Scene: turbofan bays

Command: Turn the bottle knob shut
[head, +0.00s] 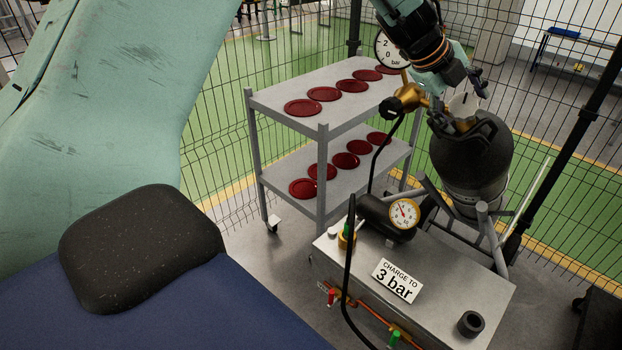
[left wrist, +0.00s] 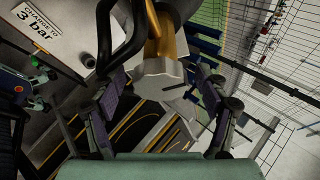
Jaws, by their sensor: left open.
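The dark grey gas bottle (head: 470,165) stands upright in a tube frame at the right of the head view. A brass valve (head: 408,98) sits at its top. The pale bottle knob (head: 463,105) is at the valve, partly hidden by my left gripper (head: 460,94), which comes down from above. In the left wrist view the pale knob (left wrist: 160,82) with its brass stem (left wrist: 164,40) lies between the two open fingers (left wrist: 163,92) of my left gripper. Gaps show on both sides, so the fingers look apart from it. My right gripper is not in view.
A round gauge (head: 388,50) stands by the valve. A metal box with a sign "charge to 3 bar" (head: 397,280) and a second gauge (head: 404,214) is in front. A grey trolley (head: 290,97) with dark red discs stands left. Wire fence surrounds the bay.

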